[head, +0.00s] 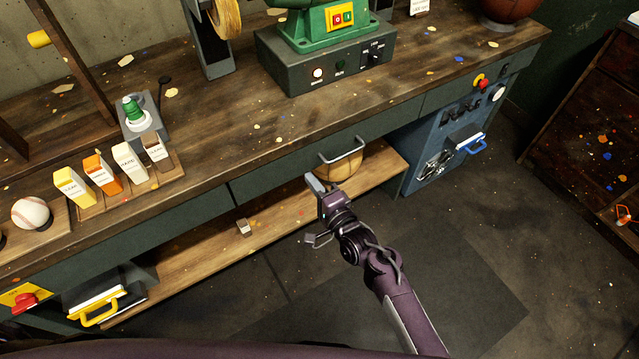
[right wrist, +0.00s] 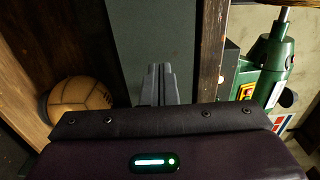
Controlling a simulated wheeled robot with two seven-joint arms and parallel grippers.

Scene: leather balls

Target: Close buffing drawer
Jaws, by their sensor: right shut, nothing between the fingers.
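The buffing drawer (head: 285,175) is the dark green front under the bench top, below the green buffing machine (head: 325,25). It has a metal bar handle (head: 340,150). Its front looks flush or nearly flush with the bench; I cannot tell whether a small gap is left. My right gripper (head: 315,184) is in front of the drawer, below and left of the handle. In the right wrist view its fingers (right wrist: 159,84) are shut and empty, pointing at the plain drawer front (right wrist: 160,30). Whether they touch it is unclear. My left gripper is out of view.
A tan ball (head: 343,163) lies on the lower shelf (head: 285,215) behind the handle; it also shows in the right wrist view (right wrist: 80,105). A blue-grey cabinet (head: 445,140) stands to the right. The floor in front is clear.

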